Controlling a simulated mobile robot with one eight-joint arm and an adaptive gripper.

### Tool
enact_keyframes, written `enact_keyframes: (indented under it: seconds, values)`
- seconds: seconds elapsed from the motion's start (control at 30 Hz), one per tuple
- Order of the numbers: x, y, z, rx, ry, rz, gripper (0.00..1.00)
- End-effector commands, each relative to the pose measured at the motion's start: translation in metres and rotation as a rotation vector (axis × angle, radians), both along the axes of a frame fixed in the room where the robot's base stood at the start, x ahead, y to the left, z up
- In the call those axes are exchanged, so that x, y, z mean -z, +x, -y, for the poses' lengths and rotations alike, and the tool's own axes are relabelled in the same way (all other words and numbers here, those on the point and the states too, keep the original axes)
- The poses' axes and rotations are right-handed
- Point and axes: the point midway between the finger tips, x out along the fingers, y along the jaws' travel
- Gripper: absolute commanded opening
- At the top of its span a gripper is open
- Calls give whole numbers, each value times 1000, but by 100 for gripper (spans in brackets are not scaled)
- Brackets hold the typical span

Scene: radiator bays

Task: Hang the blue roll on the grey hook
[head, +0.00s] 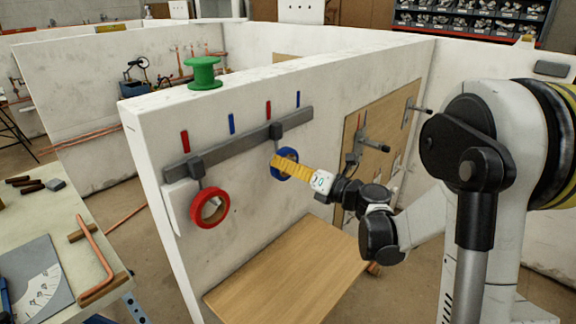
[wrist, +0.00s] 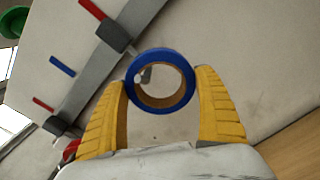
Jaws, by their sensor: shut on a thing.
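The blue roll (head: 293,156) is held upright in front of the white wall, just below the right-hand grey hook block (head: 276,130). It also shows in the wrist view (wrist: 161,54), with its brown inner core facing the camera. My gripper (head: 284,164) has its yellow fingers shut on the roll, one finger on each side in the wrist view (wrist: 163,85). A grey hook (wrist: 118,32) reaches down toward the roll, and a small grey end shows in the roll's opening. I cannot tell whether the hook bears the roll.
A red roll (head: 210,208) hangs at the left hook block (head: 188,165) on the same grey rail (head: 235,142). Red and blue strips mark the wall above. A green spool (head: 204,73) stands on the wall top. A wooden bench (head: 290,275) lies below.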

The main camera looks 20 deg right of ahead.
Motion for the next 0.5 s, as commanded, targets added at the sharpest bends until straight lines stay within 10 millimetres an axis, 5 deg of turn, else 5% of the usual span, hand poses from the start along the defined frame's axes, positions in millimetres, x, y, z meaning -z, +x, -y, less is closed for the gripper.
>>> enact_keyframes:
  seconds: [0.07, 0.5]
  values:
    - [0, 0, 0, 0, 0, 0, 100]
    - [0, -16, 12, 4, 0, 0, 100]
